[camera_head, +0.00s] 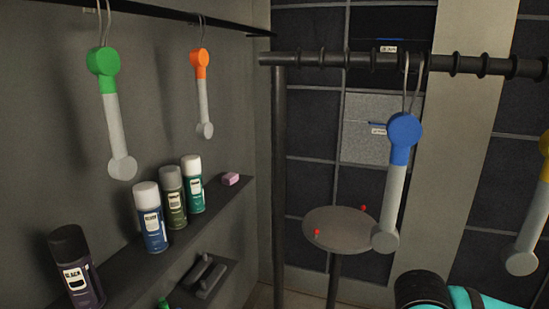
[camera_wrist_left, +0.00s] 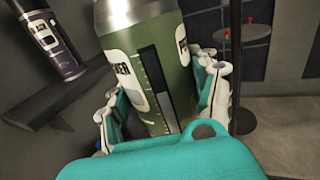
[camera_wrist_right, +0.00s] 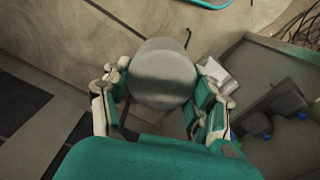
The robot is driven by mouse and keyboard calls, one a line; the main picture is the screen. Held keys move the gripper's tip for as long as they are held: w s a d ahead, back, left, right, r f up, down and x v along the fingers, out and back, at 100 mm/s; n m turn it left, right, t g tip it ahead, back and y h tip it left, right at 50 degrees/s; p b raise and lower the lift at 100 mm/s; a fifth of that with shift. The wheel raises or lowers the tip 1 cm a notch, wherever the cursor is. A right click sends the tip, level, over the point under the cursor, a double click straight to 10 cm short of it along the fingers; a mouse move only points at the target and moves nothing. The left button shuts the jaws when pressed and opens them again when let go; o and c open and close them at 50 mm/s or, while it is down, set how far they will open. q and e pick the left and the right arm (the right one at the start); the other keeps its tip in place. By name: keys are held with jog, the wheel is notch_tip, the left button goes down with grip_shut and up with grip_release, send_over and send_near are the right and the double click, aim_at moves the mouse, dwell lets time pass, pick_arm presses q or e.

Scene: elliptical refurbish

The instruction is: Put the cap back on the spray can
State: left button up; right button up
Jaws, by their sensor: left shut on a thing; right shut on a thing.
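In the left wrist view, my left gripper (camera_wrist_left: 165,110) is shut around the body of a green spray can (camera_wrist_left: 150,62) with a pale label and a metallic grey shoulder. The top of this can is cut off by the frame. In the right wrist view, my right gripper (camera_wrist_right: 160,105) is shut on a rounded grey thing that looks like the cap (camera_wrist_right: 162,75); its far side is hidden. The cap and the held can do not show together in any view. Neither gripper shows in the head view.
A wall shelf (camera_head: 222,196) carries a dark can (camera_head: 75,268), a blue can (camera_head: 150,218), an olive can (camera_head: 172,197), a teal can (camera_head: 193,185) and a pink block (camera_head: 231,179). Handled tools hang from rails. A round table (camera_head: 340,232) stands at the back.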

pick_arm(q)
jog(key=shift+s, duration=0.1)
pick_arm(e)
jog(key=shift+f, duration=0.1)
jog(key=shift+a, duration=0.1)
pick_arm(q)
jog(key=w+d+m+g+h, duration=0.2)
jog(key=w+d+m+h, duration=0.1)
jog(key=d, duration=0.4)
jog(key=w+d+r+m+g+h, duration=0.1)
jog(key=w+d+m+g+h, duration=0.1)
jog(key=d+m+h, duration=0.3)
jog(key=w+d+h, duration=0.1)
jog(key=d+h, duration=0.1)
jog(key=h, duration=0.1)
jog(key=shift+h, duration=0.3)
pick_arm(e)
jog(key=w+a+r+m, duration=0.2)
jog(key=w+a+r, duration=0.5)
jog(key=a+r, duration=1.1)
jog(key=a, duration=0.5)
jog(key=shift+s+a+r, duration=0.15)
jog(key=shift+a+r, duration=0.2)
jog(key=shift+a, duration=0.05)
jog(key=shift+f, duration=0.2)
